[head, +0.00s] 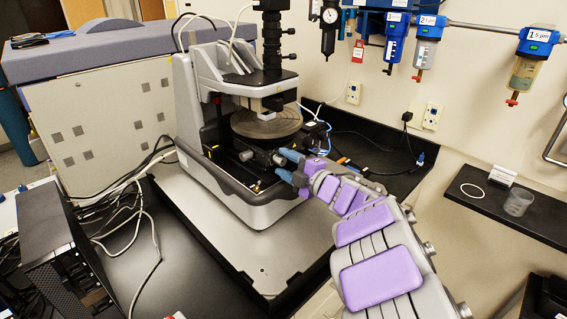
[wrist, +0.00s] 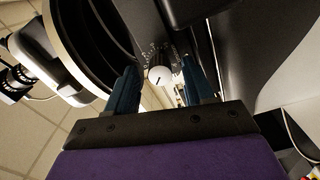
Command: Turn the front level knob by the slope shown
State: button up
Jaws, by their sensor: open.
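The stylus profiler (head: 222,178) stands on a grey plate, with its round stage (head: 266,122) in the middle. In the wrist view a small pale round knob (wrist: 159,76) with a dark mark on its face sits on the black stage base, next to a printed scale. My gripper (head: 282,164) is at the front of the profiler, just below the stage. In the wrist view its two blue fingers (wrist: 157,88) are apart, with the knob showing between them near the tips. I cannot tell whether either finger touches it. In the head view the fingers hide much of the knob area.
The grey plate (head: 255,262) in front of the profiler is clear. A black computer case (head: 55,240) and loose cables are at the left. A dark shelf (head: 515,213) with a clear cup (head: 518,202) is at the right. Blue filters (head: 397,37) hang on the wall.

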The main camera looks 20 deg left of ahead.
jog(key=v, duration=0.7)
jog(key=shift+s+d, duration=0.15)
jog(key=shift+d, duration=0.2)
jog(key=p+v, duration=0.2)
jog(key=v, duration=1.5)
jog(key=shift+d, duration=0.2)
